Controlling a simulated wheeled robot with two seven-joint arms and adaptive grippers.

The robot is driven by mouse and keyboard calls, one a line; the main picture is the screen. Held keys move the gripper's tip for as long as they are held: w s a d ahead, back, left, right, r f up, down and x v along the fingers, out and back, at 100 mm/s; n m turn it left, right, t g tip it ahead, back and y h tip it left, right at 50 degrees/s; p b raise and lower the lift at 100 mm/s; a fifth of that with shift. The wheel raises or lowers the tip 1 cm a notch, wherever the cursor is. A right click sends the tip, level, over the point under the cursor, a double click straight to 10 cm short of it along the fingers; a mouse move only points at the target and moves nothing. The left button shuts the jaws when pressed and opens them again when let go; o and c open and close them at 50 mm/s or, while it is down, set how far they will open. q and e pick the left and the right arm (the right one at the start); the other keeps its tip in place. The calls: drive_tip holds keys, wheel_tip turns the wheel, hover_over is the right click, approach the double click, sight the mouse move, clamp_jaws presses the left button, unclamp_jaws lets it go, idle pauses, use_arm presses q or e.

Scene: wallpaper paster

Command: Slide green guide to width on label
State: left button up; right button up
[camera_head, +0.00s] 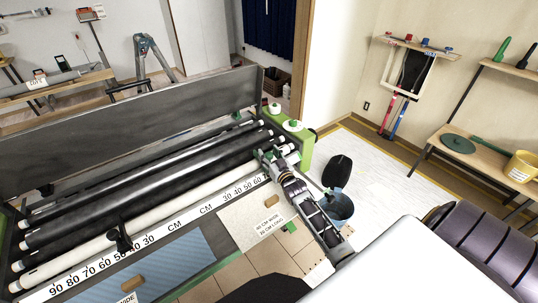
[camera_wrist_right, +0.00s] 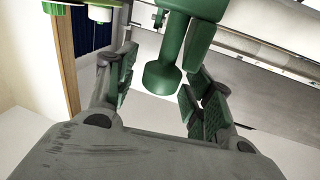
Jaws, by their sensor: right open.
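The paster's white scale (camera_head: 182,232) runs along the front of the rollers, with numbers rising outward from the middle on both sides. The green guide (camera_wrist_right: 165,76) shows as a green knobbed handle between my right gripper's fingers in the wrist view. My right gripper (camera_head: 268,157) is open around it at the right end of the scale and hides most of it in the head view. I cannot tell whether the fingers touch it. A black guide (camera_head: 121,238) sits on the left half of the scale. A paper label (camera_head: 268,225) seems to read 46 CM WIDE. My left gripper is out of view.
The black rollers (camera_head: 150,178) lie behind the scale, with a grey panel (camera_head: 130,118) at their back. A green end housing (camera_head: 301,145) stands close to my right gripper. A dark bucket (camera_head: 340,206) is to the right of my forearm. Blue striped sheet (camera_head: 165,262) lies in front.

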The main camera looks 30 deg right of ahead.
drive_tip(key=shift+w, duration=0.15)
clamp_jaws()
idle(0.4)
